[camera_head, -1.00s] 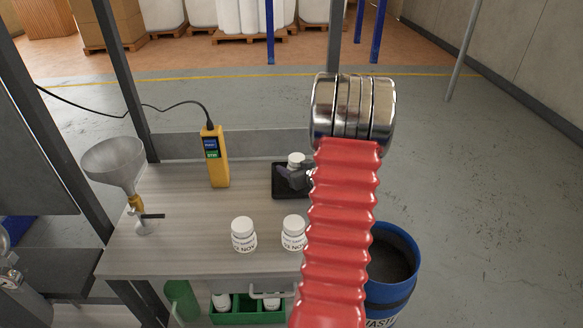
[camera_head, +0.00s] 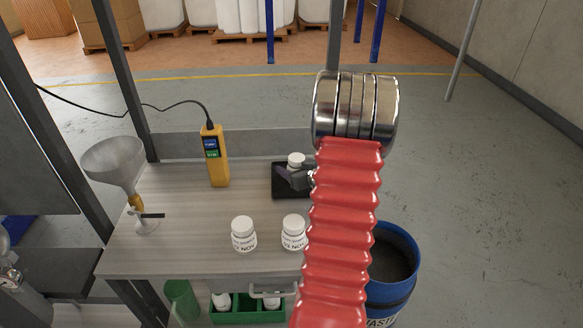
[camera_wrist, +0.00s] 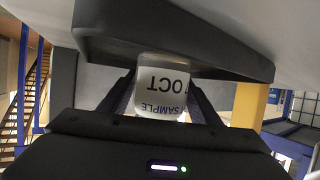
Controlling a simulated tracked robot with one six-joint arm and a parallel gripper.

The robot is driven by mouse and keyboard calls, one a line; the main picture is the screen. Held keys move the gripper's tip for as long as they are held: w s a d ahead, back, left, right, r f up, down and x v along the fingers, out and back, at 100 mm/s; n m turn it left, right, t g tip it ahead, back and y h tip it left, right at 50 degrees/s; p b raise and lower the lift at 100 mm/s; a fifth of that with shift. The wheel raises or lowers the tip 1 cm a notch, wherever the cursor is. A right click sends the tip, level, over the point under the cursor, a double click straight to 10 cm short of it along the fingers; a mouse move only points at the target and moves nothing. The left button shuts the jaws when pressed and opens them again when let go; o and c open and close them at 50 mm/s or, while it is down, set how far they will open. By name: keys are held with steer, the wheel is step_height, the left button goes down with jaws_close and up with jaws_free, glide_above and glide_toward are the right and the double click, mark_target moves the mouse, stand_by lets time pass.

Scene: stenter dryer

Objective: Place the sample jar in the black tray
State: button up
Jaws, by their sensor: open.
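A white-lidded sample jar (camera_head: 296,160) is at the black tray (camera_head: 283,188) on the bench, with my gripper (camera_head: 296,176) in front of it. In the wrist view, which looks upside down, the jar (camera_wrist: 162,88) with its "SAMPLE" and "OCT" label is between my two open fingers (camera_wrist: 162,95). The tray (camera_wrist: 175,35) spans the top of that view, and the jar's base meets its edge in the picture. I cannot tell whether the base rests fully on the tray floor. My red-sleeved arm hides the tray's right side in the head view.
Two similar white jars (camera_head: 243,234) (camera_head: 293,232) stand on the bench in front of the tray. A yellow meter (camera_head: 214,157) and a funnel (camera_head: 115,160) stand to the left. A blue waste drum (camera_head: 392,285) is at the bench's right, and a green crate (camera_head: 240,312) sits below.

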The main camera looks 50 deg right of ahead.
steer(key=v, duration=1.1)
steer(key=shift+s, duration=0.1)
stand_by(0.6)
